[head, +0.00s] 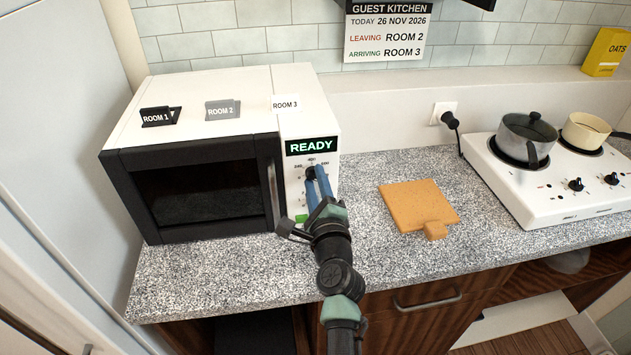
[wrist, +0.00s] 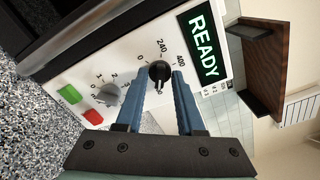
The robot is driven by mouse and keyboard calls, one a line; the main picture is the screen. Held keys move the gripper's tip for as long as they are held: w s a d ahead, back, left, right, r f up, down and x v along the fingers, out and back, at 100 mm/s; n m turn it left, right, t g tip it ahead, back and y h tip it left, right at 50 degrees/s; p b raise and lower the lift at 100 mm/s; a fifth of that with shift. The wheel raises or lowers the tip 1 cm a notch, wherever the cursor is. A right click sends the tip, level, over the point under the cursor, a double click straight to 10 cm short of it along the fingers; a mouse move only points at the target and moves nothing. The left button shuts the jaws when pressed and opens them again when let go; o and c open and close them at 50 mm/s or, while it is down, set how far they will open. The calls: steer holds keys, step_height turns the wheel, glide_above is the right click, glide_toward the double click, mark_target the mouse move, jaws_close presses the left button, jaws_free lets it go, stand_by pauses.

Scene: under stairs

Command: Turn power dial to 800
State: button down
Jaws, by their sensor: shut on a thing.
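The white microwave (head: 222,96) with a black door stands on the counter at left. Its display (head: 311,147) reads READY. In the wrist view the black power dial (wrist: 158,72) sits below the display (wrist: 203,45), with 0, 240 and 400 legible around it. A pale mark shows on the dial, but its exact setting is hard to read. My gripper (head: 316,170) is at the panel, its two blue fingers on either side of the dial, shut on it. The gripper also shows in the wrist view (wrist: 160,80). In the head view the fingers hide most of the dial.
A grey timer dial (wrist: 109,95), a green button (wrist: 70,94) and a red button (wrist: 92,116) share the panel. A cutting board (head: 415,204) lies to the right, before a white cooktop (head: 548,190) with pots.

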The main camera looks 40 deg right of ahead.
steer(key=c, duration=0.9)
jaws_free()
steer(key=p+v, duration=0.5)
steer(key=v, duration=0.8)
